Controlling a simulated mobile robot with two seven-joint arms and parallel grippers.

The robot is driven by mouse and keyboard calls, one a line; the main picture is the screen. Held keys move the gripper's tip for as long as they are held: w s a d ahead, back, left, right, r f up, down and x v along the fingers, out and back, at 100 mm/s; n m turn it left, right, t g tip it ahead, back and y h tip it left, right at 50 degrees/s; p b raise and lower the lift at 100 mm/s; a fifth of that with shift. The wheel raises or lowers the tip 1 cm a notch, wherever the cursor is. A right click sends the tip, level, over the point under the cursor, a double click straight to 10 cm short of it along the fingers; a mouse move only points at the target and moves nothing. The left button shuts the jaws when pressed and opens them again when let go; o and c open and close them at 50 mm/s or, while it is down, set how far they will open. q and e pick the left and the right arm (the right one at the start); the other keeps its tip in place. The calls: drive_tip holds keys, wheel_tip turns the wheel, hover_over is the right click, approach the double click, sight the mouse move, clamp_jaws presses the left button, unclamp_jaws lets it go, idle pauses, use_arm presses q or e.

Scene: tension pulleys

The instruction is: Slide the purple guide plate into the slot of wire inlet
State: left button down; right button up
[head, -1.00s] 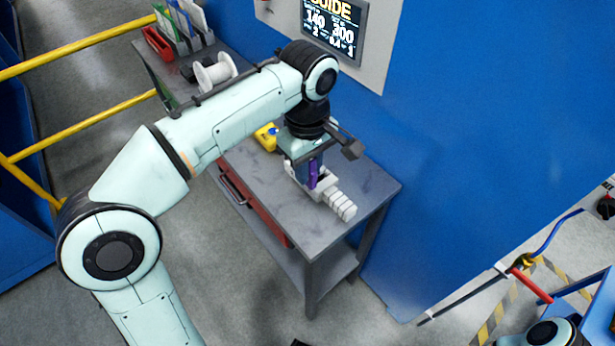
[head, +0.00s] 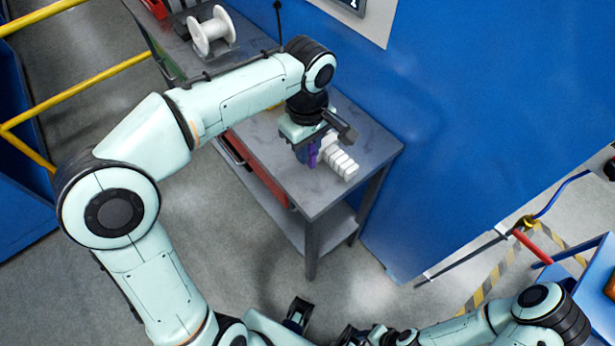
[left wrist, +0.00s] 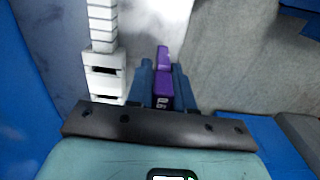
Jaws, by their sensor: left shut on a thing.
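My left gripper (head: 307,155) is shut on the purple guide plate (head: 312,157) over the workbench. In the left wrist view the plate (left wrist: 163,88) stands between the two blue-grey fingers and its far end sticks out beyond them. The white wire inlet (head: 342,163), with its row of ribs, rests on the bench just right of the plate. In the left wrist view the inlet (left wrist: 103,60) lies left of the fingers, with dark openings in its near part. Plate and inlet look apart there. The height of the plate over the bench is unclear.
The grey workbench (head: 305,190) has clear top in front of the plate. A blue wall (head: 440,140) rises close behind it. A white spool (head: 212,32) sits at the bench's far left. Yellow rails (head: 85,92) stand at the left.

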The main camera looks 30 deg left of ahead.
use_arm(q)
wheel_tip(320, 180, down, 10)
drive_tip(key=shift+w+f+b, duration=0.1)
drive_tip(key=shift+f+b, duration=0.1)
drive_tip(key=shift+b, duration=0.35)
drive_tip(key=shift+f, duration=0.2)
drive_tip(key=c, duration=1)
unclamp_jaws()
drive_tip(key=shift+r, duration=0.3)
drive_tip(key=r+p, duration=0.1)
drive_tip(key=r, duration=1.1)
drive_tip(key=shift+d+r+p, duration=0.2)
drive_tip(key=shift+r+p, duration=0.05)
drive_tip(key=shift+p, duration=0.15)
drive_tip(key=shift+r, duration=0.2)
